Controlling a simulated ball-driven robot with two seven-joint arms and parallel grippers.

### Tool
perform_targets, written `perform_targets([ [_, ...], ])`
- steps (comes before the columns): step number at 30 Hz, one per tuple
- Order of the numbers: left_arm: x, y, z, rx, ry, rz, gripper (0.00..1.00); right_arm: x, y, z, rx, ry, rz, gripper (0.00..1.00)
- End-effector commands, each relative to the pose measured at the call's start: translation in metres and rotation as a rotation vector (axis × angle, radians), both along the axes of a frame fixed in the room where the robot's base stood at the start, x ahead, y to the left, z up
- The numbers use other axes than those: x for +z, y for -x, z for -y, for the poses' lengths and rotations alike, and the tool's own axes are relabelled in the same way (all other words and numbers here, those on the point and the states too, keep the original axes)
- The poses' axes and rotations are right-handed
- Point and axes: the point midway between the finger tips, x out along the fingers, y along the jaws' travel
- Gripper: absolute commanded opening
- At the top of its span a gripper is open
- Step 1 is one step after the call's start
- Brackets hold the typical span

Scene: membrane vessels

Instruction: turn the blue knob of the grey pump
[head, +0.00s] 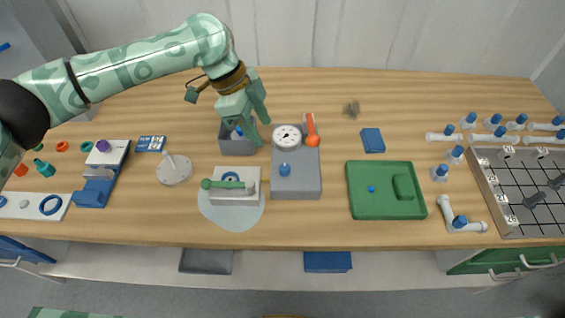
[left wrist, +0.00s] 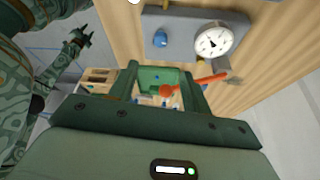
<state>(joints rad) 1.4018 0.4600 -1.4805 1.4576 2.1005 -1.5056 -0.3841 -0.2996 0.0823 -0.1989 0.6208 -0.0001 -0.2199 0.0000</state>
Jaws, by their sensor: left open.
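The grey pump (head: 297,185) stands mid-table, a grey box with a round white gauge (head: 287,136) and an orange lever (head: 312,137) at its back. Its blue knob (head: 285,170) is on top towards the front. My left gripper (head: 254,122) is open and empty, behind and left of the pump, apart from the knob. In the left wrist view the knob (left wrist: 160,40) and gauge (left wrist: 213,42) show above the open fingers (left wrist: 163,80). A patterned arm at left there, seemingly my right, ends in a small dark gripper (left wrist: 80,40); its jaws are unclear.
A grey bin (head: 238,147) is under my left gripper. A white device with a green handle (head: 228,184) stands left of the pump, close to it. A green tray (head: 386,208) and a blue box (head: 373,140) are to the right. The table behind the blue box is mostly clear.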

Motion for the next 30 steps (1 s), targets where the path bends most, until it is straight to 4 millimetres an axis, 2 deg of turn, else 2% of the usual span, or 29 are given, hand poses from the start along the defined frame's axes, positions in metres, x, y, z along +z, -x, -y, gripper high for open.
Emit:
perform_targets([
  [1, -0.016, 0.002, 0.005, -0.001, 0.000, -0.005, 0.49, -0.006, 0.001, 0.000, 0.000, 0.000, -0.003, 0.36],
  [9, -0.080, 0.007, 0.031, -0.001, 0.000, -0.004, 0.49, -0.022, 0.005, -0.003, 0.000, -0.003, -0.012, 0.36],
  [15, -0.111, 0.009, 0.045, -0.001, 0.001, -0.002, 0.49, -0.029, 0.007, -0.004, 0.000, -0.005, -0.016, 0.36],
  [21, -0.121, 0.010, 0.049, 0.001, 0.001, -0.001, 0.49, -0.031, 0.007, -0.004, 0.000, -0.005, -0.017, 0.36],
  [28, -0.121, 0.010, 0.050, 0.000, 0.001, 0.001, 0.49, -0.030, 0.007, -0.004, 0.000, -0.005, -0.017, 0.36],
  [29, -0.121, 0.010, 0.050, 0.000, 0.001, 0.001, 0.46, -0.030, 0.007, -0.004, 0.000, -0.005, -0.017, 0.36],
  [30, -0.121, 0.010, 0.050, 0.000, 0.001, 0.001, 0.35, -0.030, 0.007, -0.004, 0.000, -0.005, -0.017, 0.36],
])
